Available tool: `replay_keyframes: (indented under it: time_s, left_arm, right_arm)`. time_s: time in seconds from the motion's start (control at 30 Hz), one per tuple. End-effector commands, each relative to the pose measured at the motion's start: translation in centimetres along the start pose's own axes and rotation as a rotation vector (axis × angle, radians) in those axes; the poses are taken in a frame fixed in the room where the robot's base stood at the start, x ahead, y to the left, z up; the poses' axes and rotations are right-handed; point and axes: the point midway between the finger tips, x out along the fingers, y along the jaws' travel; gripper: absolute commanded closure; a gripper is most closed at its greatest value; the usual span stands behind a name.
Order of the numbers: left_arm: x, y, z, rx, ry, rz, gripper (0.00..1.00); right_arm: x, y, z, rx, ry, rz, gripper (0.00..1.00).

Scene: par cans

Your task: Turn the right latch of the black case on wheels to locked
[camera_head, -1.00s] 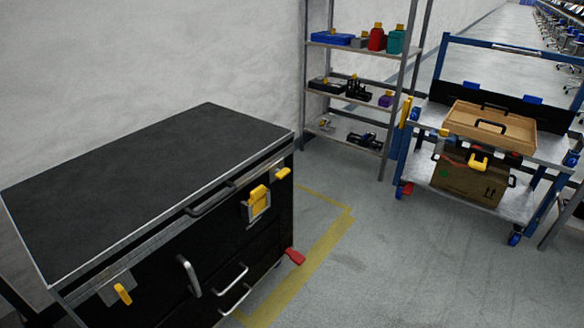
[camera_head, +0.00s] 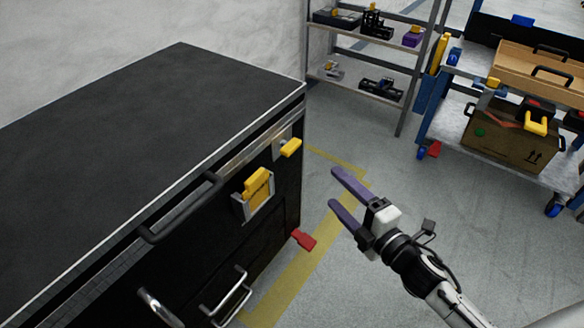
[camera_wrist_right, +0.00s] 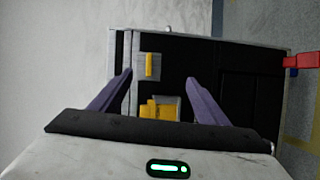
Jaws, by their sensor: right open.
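The black case (camera_head: 120,130) stands at the left with its lid closed. Its right latch is a yellow handle (camera_head: 290,147) on a pale metal plate near the front's upper right corner. The handle lies roughly along the lid seam; it also shows in the right wrist view (camera_wrist_right: 149,66). My right gripper (camera_head: 336,188) is open and empty, to the right of the case front and apart from the latch. In the right wrist view its purple fingers (camera_wrist_right: 160,77) point at the case front, with the latch between their tips in the picture. My left gripper is out of view.
A yellow piece in a metal frame (camera_head: 257,188) sits below and left of the latch. A black lid handle (camera_head: 180,212), a silver handle (camera_head: 228,298) and a red pedal (camera_head: 303,240) stick out.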

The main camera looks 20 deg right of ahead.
Motion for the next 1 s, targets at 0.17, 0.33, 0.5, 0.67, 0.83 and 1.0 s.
replay_keyframes:
  time_s: [0.17, 0.33, 0.5, 0.67, 0.83, 1.0]
  left_arm:
    - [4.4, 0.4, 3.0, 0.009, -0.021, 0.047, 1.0]
    - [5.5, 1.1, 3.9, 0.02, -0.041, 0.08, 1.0]
    - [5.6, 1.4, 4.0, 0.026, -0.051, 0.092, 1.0]
    - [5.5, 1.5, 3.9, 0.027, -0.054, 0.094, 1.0]
    - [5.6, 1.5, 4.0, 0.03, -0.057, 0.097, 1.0]
    - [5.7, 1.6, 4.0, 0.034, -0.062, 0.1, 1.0]
  right_arm:
    - [4.6, 1.5, 1.5, -0.868, 0.16, 0.248, 0.31]
    - [6.0, 2.0, 2.3, -1.4, 0.235, 0.364, 0.31]
    - [6.5, 2.2, 2.6, -1.606, 0.265, 0.4, 0.31]
    - [8.2, 2.6, 1.9, -1.621, 0.266, 0.406, 0.31]
    - [11.1, 2.9, 0.5, -1.618, 0.264, 0.405, 0.31]
    - [13.7, 3.0, -0.7, -1.615, 0.264, 0.404, 0.31]
